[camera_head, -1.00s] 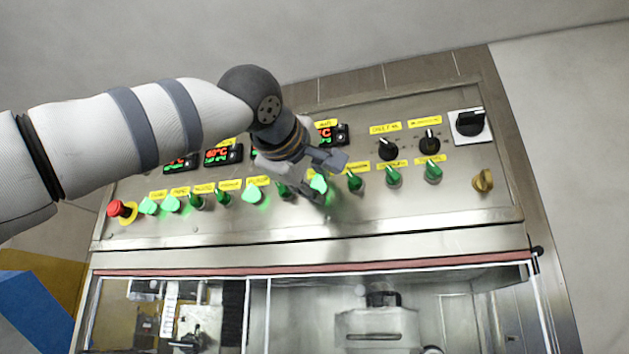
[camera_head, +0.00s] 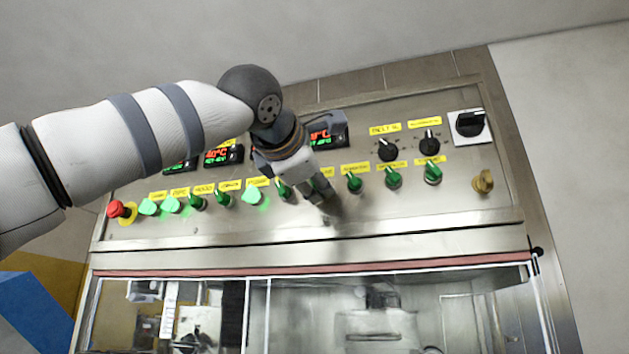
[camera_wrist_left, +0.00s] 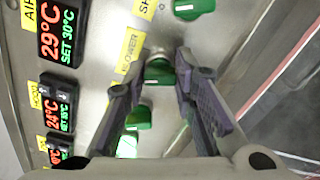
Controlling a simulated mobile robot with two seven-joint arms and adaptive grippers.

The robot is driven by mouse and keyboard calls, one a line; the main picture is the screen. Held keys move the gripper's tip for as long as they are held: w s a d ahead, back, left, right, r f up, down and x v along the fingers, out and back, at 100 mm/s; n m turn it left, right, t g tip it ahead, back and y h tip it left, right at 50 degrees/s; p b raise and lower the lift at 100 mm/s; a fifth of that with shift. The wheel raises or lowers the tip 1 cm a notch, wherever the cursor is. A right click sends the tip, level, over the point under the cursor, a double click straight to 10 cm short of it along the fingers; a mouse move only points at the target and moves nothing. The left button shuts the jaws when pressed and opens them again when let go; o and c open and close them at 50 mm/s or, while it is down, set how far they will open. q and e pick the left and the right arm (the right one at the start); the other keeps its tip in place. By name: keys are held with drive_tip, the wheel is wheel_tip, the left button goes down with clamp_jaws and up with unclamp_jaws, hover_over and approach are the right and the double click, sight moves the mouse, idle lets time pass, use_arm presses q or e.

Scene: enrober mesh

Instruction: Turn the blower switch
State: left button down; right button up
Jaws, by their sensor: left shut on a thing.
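The blower switch (camera_wrist_left: 158,72) is a green knob beside the yellow BLOWER label (camera_wrist_left: 128,58) in the left wrist view. It looks dark green and unlit there. My left gripper (camera_wrist_left: 160,78) has one finger on each side of this knob and is shut on it. In the head view my left gripper (camera_head: 318,188) is down at the panel's lower row of knobs and hides most of the switch. My right gripper is in neither view.
The metal control panel (camera_head: 420,222) carries more green knobs (camera_head: 355,183) on both sides, several lit at the left. Black knobs (camera_head: 388,148), a red button (camera_head: 116,209) and a yellow knob (camera_head: 483,181) also sit on it. Temperature displays (camera_head: 223,155) are above.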

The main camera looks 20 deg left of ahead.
use_arm(q)
drive_tip(key=shift+n, duration=0.7)
drive_tip(key=c, duration=1.3)
unclamp_jaws()
drive_tip(key=s, duration=1.2)
drive_tip(key=shift+a, duration=0.2)
